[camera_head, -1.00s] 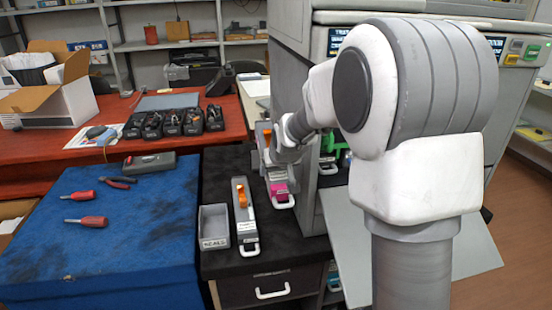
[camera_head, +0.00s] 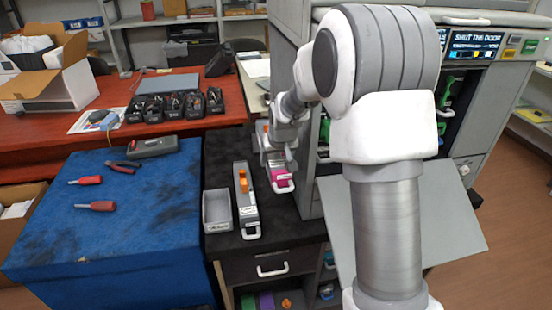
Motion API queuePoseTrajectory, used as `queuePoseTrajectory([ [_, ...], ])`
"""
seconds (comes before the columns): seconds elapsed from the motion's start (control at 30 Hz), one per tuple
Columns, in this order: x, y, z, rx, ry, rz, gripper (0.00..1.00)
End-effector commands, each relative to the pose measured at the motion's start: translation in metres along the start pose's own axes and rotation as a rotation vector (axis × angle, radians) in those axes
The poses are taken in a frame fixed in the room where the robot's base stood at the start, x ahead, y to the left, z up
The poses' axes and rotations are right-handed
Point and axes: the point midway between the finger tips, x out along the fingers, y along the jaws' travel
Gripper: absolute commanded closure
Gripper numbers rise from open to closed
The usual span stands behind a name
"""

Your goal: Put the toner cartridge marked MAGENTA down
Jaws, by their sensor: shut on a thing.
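The toner cartridge with the magenta end (camera_head: 281,177) and a white handle is at the right part of the black cabinet top, beside the printer. My gripper (camera_head: 284,152) is over it and shut on it; the fingertips are partly hidden by my wrist and the cartridge. I cannot tell whether its underside touches the top. Another grey cartridge with an orange knob (camera_head: 246,203) lies to its left on the black cabinet top (camera_head: 228,165).
A grey open bin (camera_head: 217,211) stands left of the orange-knobbed cartridge. The printer (camera_head: 468,85) has its door (camera_head: 400,225) open; its display reads SHUT THE DOOR. A blue-covered table (camera_head: 130,225) holds screwdrivers and pliers. The back of the black top looks clear.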

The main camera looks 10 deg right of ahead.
Motion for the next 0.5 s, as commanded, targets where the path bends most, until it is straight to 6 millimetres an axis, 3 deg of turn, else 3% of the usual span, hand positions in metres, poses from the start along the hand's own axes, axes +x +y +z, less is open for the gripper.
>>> queuePoseTrajectory([
  [0.5,0.072,-0.001,0.039,-0.001,0.006,0.000,1.00],
])
